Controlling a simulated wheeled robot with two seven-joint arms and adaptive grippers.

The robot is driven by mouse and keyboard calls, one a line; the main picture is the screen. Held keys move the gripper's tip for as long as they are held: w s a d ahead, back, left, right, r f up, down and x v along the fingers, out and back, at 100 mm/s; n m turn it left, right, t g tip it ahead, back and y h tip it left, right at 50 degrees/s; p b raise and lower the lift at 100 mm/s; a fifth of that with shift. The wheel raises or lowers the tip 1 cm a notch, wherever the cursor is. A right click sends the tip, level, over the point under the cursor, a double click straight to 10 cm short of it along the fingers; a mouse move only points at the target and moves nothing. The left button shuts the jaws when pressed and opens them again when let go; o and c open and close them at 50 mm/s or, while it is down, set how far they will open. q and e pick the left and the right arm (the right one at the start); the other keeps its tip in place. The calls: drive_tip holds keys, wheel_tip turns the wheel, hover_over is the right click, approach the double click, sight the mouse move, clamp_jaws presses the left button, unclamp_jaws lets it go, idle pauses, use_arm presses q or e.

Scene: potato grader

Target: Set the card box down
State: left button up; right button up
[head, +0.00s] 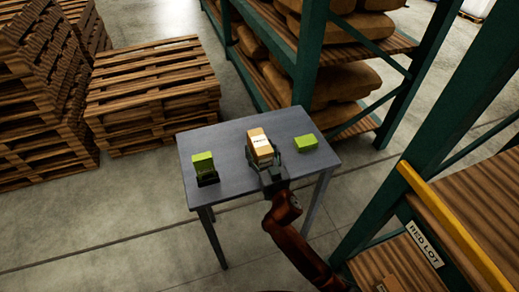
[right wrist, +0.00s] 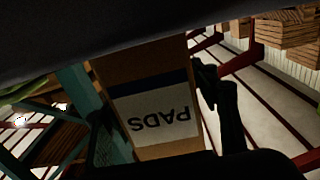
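The card box (head: 260,147), tan with a white label, is over the middle of the grey table (head: 232,149). My right gripper (head: 267,163) reaches in from the front and is shut on the box. In the right wrist view the card box (right wrist: 155,105) shows its label "PADS" upside down, with a dark finger close along its right side. I cannot tell whether the box's underside touches the table. My left gripper is in neither view.
A green block (head: 203,161) with a dark item in front stands on the table's left. Another green block (head: 306,142) lies right of the box. Pallet stacks (head: 150,90) stand behind left. Racks with sacks (head: 345,90) stand behind right; a rack marked "RED LOT" (head: 424,243) is front right.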

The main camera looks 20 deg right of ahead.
sight(266, 162)
drive_tip(key=shift+o, duration=0.3)
drive_tip(key=shift+r, duration=0.1)
drive_tip(key=shift+s, duration=0.2)
drive_tip(key=s+p, duration=0.1)
drive_tip(key=s, duration=1)
drive_tip(key=shift+s+d+p, duration=0.2)
drive_tip(key=shift+s+p, duration=0.1)
drive_tip(key=shift+p, duration=0.05)
